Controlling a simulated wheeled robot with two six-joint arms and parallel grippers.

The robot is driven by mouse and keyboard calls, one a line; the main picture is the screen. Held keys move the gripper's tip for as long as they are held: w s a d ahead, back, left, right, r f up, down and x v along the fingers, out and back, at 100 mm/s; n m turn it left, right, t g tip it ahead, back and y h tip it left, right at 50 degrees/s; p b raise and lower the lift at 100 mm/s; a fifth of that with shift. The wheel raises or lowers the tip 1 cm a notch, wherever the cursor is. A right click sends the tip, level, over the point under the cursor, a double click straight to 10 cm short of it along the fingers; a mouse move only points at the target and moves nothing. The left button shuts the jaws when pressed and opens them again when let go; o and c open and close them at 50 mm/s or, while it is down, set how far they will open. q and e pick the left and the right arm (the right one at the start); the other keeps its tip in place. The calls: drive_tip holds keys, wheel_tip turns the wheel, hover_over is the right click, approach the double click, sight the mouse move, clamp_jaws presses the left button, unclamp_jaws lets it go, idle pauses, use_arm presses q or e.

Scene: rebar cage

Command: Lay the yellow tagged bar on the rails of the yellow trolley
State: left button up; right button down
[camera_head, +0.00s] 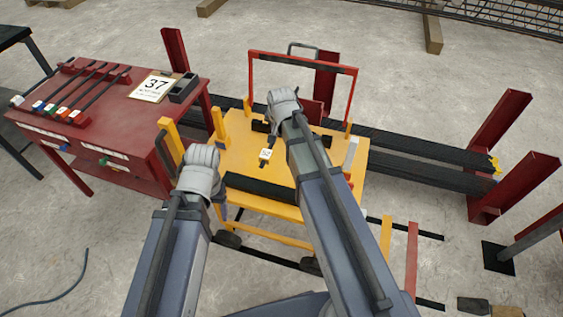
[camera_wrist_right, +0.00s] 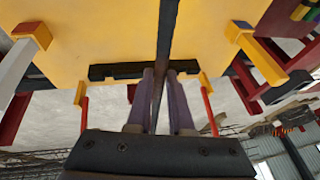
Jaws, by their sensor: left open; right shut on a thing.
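The yellow trolley (camera_head: 232,157) stands in the middle of the head view, with dark rail pads across its near and far ends. My right gripper (camera_head: 279,118) is over the trolley's far part, shut on the dark bar. In the right wrist view the bar (camera_wrist_right: 168,35) runs between the two fingers (camera_wrist_right: 161,98), with the yellow deck behind it. A small white tag (camera_head: 265,155) marked 12 shows over the deck. My left gripper (camera_head: 200,158) is open beside the trolley's left edge; its fingers are mostly hidden. Whether the bar touches the pads is unclear.
A red table (camera_head: 115,125) with several coloured-end bars and a sign (camera_head: 155,87) marked 37 stands at the left. Long dark bars (camera_head: 430,150) lie in red uprights (camera_head: 500,130) at the right. A red handle frame (camera_head: 302,62) rises behind the trolley.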

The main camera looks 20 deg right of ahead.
drive_tip(key=shift+w+f+b, duration=0.15)
drive_tip(key=shift+f+b, duration=7.4)
drive_tip(key=shift+f, duration=0.9)
drive_tip(key=shift+f, duration=0.1)
drive_tip(key=c, duration=0.8)
unclamp_jaws()
